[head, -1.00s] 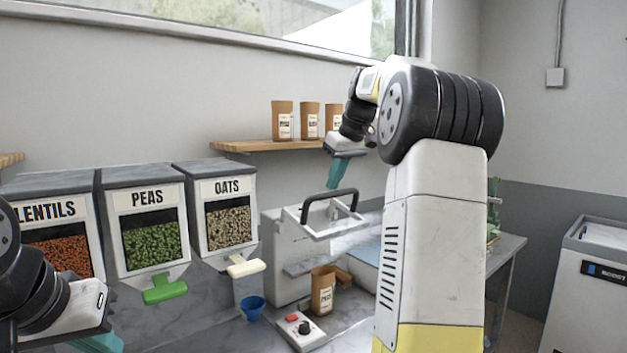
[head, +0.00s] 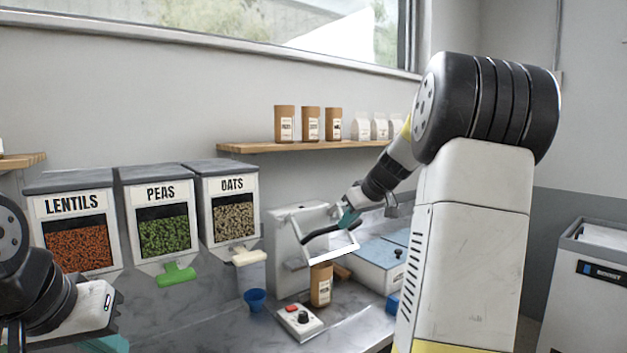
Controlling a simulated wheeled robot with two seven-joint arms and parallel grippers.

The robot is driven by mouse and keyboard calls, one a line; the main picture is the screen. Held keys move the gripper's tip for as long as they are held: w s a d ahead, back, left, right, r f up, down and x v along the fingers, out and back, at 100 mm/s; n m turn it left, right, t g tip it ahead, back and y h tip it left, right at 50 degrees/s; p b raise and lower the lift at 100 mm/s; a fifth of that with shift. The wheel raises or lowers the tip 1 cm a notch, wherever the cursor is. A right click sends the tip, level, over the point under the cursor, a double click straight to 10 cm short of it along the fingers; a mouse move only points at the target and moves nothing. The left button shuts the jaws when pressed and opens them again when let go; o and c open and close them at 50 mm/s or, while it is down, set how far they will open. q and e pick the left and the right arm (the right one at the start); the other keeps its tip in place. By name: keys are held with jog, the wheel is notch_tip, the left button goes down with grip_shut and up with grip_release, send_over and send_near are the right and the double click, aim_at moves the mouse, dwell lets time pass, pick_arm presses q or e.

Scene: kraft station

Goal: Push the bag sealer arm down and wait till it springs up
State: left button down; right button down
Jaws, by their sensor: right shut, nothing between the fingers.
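The bag sealer (head: 286,252) stands on the marble counter to the right of the dispensers. Its arm (head: 335,254), with a black handle (head: 320,236), is tilted down, its front bar just above the brown paper bag (head: 321,286). The bag stands upright beneath it. My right gripper (head: 347,222) is shut and empty, with its teal fingers at the right end of the handle; they appear to touch it. My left gripper (head: 110,343) is at the lower left, partly cut off by the frame edge, and its fingers are not clear.
Lentils (head: 78,235), peas (head: 160,225) and oats (head: 232,212) dispensers stand on the left. A blue cup (head: 255,299) and a control box (head: 300,320) with a red switch and black knob sit on the counter. A shelf (head: 290,146) holds several bags. A blue-topped box (head: 380,262) stands right of the sealer.

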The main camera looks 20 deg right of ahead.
notch_tip(320, 180, down, 9)
dwell(0.3)
jog(key=shift+r, duration=0.15)
dwell(1.6)
jog(key=v, duration=0.7)
jog(key=shift+s+r, duration=0.15)
jog(key=shift+r, duration=0.15)
jog(key=s+a+r+m+g, duration=0.1)
jog(key=s+a+r, duration=0.1)
jog(key=s+a, duration=1.2)
jog(key=s+a+f+m, duration=0.2)
jog(key=s+a, duration=0.4)
jog(key=s, duration=0.4)
jog(key=shift+s+a+f+g+h, duration=0.2)
jog(key=shift+a+f+g+h, duration=0.1)
jog(key=shift+f, duration=0.4)
